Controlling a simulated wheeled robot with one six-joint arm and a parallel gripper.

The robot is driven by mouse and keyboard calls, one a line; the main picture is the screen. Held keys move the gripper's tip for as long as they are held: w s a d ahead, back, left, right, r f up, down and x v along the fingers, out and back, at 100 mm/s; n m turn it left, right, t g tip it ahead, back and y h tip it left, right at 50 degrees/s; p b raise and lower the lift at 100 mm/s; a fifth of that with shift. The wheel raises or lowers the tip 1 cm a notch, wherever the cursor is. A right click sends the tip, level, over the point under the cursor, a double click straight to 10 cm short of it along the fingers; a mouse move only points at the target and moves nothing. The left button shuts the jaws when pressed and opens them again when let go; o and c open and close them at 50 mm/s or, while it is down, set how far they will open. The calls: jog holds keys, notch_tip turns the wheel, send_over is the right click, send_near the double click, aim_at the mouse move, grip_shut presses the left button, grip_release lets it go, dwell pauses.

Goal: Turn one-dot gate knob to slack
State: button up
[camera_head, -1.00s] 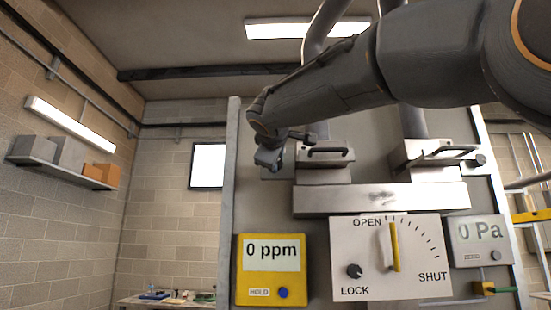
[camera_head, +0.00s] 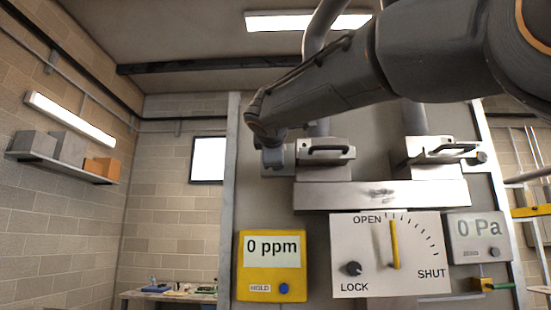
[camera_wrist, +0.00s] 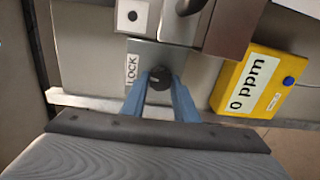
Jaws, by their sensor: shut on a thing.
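In the wrist view, a round black knob (camera_wrist: 160,80) sits on a grey metal plate (camera_wrist: 150,52) with the word LOCK printed beside it. A white tag with a single black dot (camera_wrist: 132,15) is near the plate. My gripper (camera_wrist: 160,84) has its two blue fingers on either side of the knob, shut on it. The knob's pointer direction is too small to tell. In the head view, my gripper (camera_head: 272,160) is at the left end of the left metal housing (camera_head: 325,172), and the knob there is hidden.
A yellow meter (camera_head: 271,266) reads 0 ppm below my gripper. A white OPEN–SHUT panel (camera_head: 375,285) has a yellow pointer near OPEN and its own black LOCK knob (camera_head: 353,269). A grey meter (camera_head: 478,239) reads 0 Pa. The right housing (camera_head: 435,160) has a dark knob.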

jog(key=o, duration=1.1)
jog(key=shift+s, duration=0.1)
jog(key=s, duration=0.2)
jog(key=s+b, duration=0.1)
jog(key=s, duration=0.2)
jog(key=s+b, duration=0.1)
jog(key=s, duration=0.1)
jog(key=shift+s+a+r, duration=0.15)
jog(key=shift+s+a, duration=0.1)
jog(key=shift+s, duration=0.05)
